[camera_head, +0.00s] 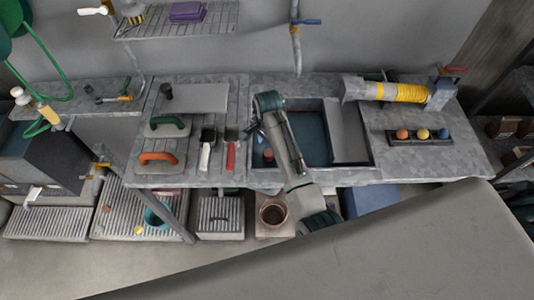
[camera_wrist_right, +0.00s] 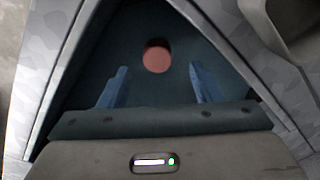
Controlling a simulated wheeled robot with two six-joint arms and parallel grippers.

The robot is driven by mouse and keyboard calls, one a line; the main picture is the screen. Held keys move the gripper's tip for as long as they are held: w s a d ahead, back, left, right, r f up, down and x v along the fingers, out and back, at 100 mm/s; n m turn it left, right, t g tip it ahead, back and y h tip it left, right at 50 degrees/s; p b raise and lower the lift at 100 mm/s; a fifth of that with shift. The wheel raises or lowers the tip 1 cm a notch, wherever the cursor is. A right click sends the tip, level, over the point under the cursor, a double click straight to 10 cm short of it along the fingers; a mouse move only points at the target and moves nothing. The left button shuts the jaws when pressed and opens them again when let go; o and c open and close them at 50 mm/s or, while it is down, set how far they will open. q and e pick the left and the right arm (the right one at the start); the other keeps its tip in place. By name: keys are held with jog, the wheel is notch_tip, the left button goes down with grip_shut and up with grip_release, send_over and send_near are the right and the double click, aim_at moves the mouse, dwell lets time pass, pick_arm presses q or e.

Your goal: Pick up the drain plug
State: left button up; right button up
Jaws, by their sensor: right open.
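The drain plug (camera_head: 268,154) is a small reddish round piece in the left part of the dark sink basin (camera_head: 308,140). In the right wrist view the drain plug (camera_wrist_right: 157,57) lies beyond my fingertips, roughly centred between them. My right gripper (camera_wrist_right: 156,84) is open, with its two blue fingers apart and nothing between them. The fingers are not touching the plug in that view. In the head view my right arm reaches over the left part of the sink, and its fingertips are hard to make out. My left gripper is not in view.
Right are a holder with coloured balls (camera_head: 422,135) and a yellow-wound cylinder (camera_head: 398,92).

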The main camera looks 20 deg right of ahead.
aim_at(268, 153)
jog(key=shift+s+f, duration=0.25)
jog(key=shift+f, duration=0.45)
jog(key=shift+f+p, duration=0.25)
jog(key=shift+p, duration=0.05)
notch_tip(268, 153, down, 4)
jog(key=shift+f+p, duration=0.15)
jog(key=shift+p, duration=0.85)
jog(key=shift+f, duration=0.45)
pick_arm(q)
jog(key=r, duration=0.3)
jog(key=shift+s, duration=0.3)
pick_arm(e)
jog(key=c, duration=1.1)
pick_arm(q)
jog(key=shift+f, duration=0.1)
pick_arm(e)
jog(key=shift+r, duration=0.15)
notch_tip(268, 153, up, 9)
jog(key=b, duration=0.2)
jog(key=shift+w+b, duration=0.1)
jog(key=shift+b, duration=0.25)
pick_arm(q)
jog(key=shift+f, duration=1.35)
pick_arm(e)
jog(key=shift+r, duration=0.4)
